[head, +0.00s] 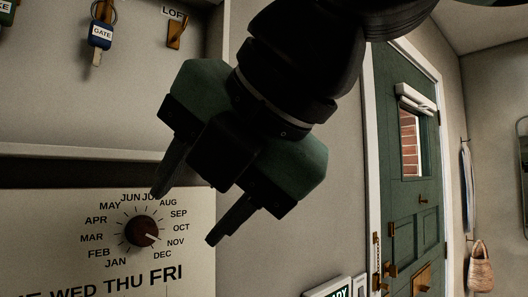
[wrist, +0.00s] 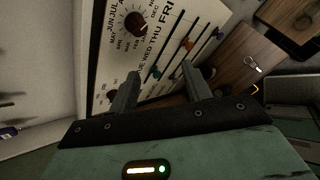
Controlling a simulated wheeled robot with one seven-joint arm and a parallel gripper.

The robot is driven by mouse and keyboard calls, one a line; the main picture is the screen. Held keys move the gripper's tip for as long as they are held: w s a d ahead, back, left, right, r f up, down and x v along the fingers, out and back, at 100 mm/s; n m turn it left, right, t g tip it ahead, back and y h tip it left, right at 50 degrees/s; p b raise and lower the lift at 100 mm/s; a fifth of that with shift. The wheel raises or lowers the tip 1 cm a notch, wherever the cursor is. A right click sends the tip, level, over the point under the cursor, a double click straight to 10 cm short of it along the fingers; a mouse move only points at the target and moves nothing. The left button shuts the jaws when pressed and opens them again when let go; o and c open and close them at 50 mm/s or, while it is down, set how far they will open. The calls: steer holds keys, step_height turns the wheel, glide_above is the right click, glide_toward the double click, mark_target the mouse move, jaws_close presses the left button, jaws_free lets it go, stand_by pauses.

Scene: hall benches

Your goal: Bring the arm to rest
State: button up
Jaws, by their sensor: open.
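My gripper (head: 185,210) is dark with green housings and hangs from my arm in the upper middle of the head view. Its two fingers are apart with nothing between them. In the wrist view the fingers (wrist: 158,92) point toward a cream calendar panel (wrist: 110,65). In the head view the panel (head: 60,215) is at lower left, with a round dark-red month dial (head: 143,232) just below and left of the fingers. The fingers look clear of the dial, though the exact gap is hard to judge.
A blue GATE key tag (head: 101,35) hangs at upper left beside an empty-looking LOFT hook (head: 177,30). A green door (head: 405,180) stands at right, with a woven bag (head: 480,270) beyond it. The wrist view shows colored sliders (wrist: 187,45) and a wooden board (wrist: 235,70).

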steer(key=d+f+m+g+h, duration=0.1)
steer(key=d+f+m+h, duration=0.15)
steer(key=f+m, duration=0.35)
steer(key=w+d+f+m+g+h, duration=0.1)
steer(key=d+f+m, duration=0.25)
steer(key=f, duration=0.55)
steer(key=d+f+m+g+h, duration=0.1)
steer(key=d+f+m, duration=0.2)
steer(key=f+m, duration=0.3)
steer(key=s+d+f+m+g+h, duration=0.1)
steer(key=s+d+f+m, duration=0.2)
steer(key=d+f+m, duration=0.2)
steer(key=s+d+f+m+g+h, duration=0.1)
steer(key=s+d+f+m+g, duration=0.1)
steer(key=d+f+m, duration=0.4)
step_height(320, 180, down, 3)
steer(key=shift+s+d+f+g+b, duration=0.2)
steer(key=shift+s+g+b, duration=0.1)
steer(key=shift+s+b, duration=0.2)
